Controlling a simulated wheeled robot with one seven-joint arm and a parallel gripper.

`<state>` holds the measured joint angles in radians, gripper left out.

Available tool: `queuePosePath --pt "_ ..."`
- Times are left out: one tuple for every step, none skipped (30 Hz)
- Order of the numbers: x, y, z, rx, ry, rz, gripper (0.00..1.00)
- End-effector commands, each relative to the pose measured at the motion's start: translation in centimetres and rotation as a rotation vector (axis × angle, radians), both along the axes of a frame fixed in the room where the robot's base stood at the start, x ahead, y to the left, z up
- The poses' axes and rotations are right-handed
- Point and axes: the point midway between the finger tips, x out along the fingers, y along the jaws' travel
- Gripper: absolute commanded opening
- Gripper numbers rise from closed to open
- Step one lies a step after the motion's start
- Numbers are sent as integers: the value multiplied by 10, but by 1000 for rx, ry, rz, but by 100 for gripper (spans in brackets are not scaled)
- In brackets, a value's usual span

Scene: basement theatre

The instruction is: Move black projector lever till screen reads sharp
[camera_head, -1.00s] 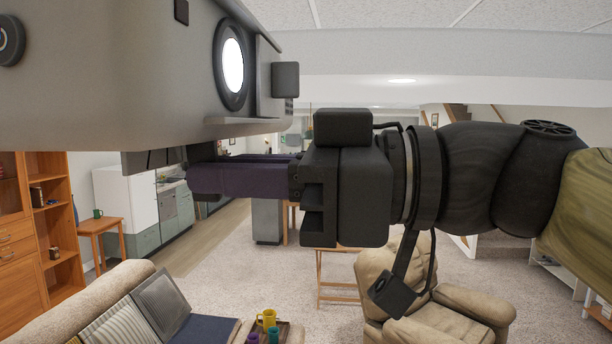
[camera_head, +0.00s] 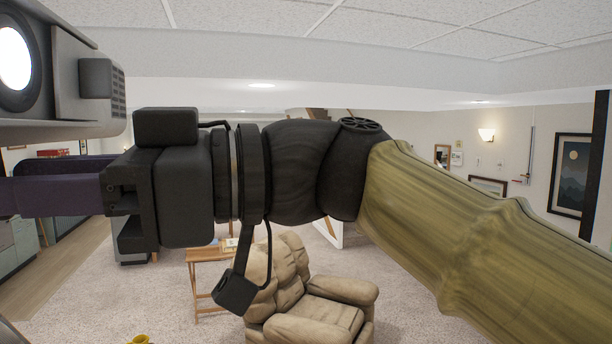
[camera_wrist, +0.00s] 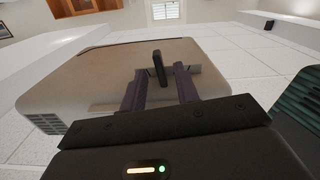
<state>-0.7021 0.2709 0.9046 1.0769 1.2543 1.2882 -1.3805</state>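The grey-beige projector (camera_head: 60,120) fills the upper left of the head view, its round lens (camera_head: 14,55) glowing white and cut by the frame edge. In the wrist view the projector body (camera_wrist: 110,70) lies ahead, with an upright black lever (camera_wrist: 158,68) standing at a slot. My gripper (camera_wrist: 160,78) is open, its two purple fingers on either side of the lever with visible gaps. In the head view the purple fingers (camera_head: 50,190) reach left below the projector, their tips out of frame. The screen is not in view.
A beige recliner (camera_head: 312,305) and a small wooden table (camera_head: 207,268) stand on the carpet below my arm. A yellow mug (camera_head: 138,339) shows at the bottom edge. A framed picture (camera_head: 570,175) hangs on the right wall. The low white ceiling is overhead.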

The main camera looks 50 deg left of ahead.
Motion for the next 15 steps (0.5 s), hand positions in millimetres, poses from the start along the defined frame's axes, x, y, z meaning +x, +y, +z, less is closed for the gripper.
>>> queuePosePath --pt "8 -2 -4 1 1 -3 31" --pt "13 -3 -4 2 1 -5 31" --pt "19 -6 -5 2 1 -5 31" --pt "25 -8 -5 2 1 -5 31" --pt "31 -9 -5 3 2 -6 31" --pt "38 -12 -5 4 1 -5 31" --pt "44 -15 -5 3 2 -6 31" --pt "50 -17 -5 3 1 -6 31" --pt "57 -19 -4 3 2 -5 31" --pt "63 -21 -4 3 2 -5 31" --pt "69 -23 -4 3 2 -5 31" --pt "76 -27 -4 3 1 -6 31" --pt "81 -29 -3 2 1 -5 31" --pt "87 -30 -3 4 2 -6 31" --pt "95 -33 -3 3 2 -5 31"
